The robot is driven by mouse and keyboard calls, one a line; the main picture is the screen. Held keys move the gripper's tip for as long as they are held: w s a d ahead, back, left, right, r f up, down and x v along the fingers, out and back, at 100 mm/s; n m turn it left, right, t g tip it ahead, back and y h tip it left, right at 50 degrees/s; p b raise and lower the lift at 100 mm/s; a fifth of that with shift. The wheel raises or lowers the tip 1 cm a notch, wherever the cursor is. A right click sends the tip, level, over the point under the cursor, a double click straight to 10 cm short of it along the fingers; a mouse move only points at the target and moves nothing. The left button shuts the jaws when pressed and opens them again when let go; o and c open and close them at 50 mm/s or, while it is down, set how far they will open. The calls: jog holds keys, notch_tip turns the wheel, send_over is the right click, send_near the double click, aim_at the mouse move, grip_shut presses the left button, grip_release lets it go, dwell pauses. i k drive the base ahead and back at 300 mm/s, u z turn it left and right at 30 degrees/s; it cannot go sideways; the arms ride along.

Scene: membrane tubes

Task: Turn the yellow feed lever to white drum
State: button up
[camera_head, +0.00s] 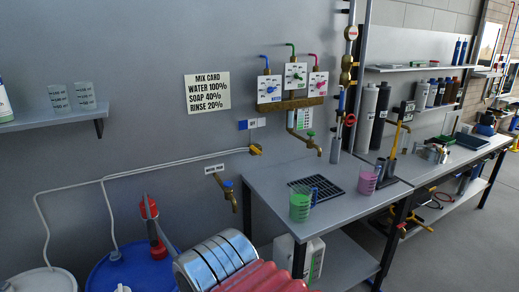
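The yellow feed lever (255,149) is a small valve handle on the grey wall, where two pale hoses meet. A small sign with blue and white patches (252,124) is just above it. The hoses run left and down to a white drum (45,281) at the bottom left corner and a blue drum (108,273) beside it. The lever's exact pointing is too small to tell.
A brass tap (231,196) projects from the wall below the lever. A grey bench (263,182) right of it holds a green beaker (300,204) and a pink beaker (367,180). A dosing panel (292,88) hangs above. A shelf (50,118) with two cups is at left.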

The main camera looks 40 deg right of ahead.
aim_at(252, 147)
jog(key=u, duration=0.85)
jog(key=k, duration=1.35)
jog(key=z, duration=1.25)
jog(key=i, duration=0.75)
jog(key=z, duration=0.05)
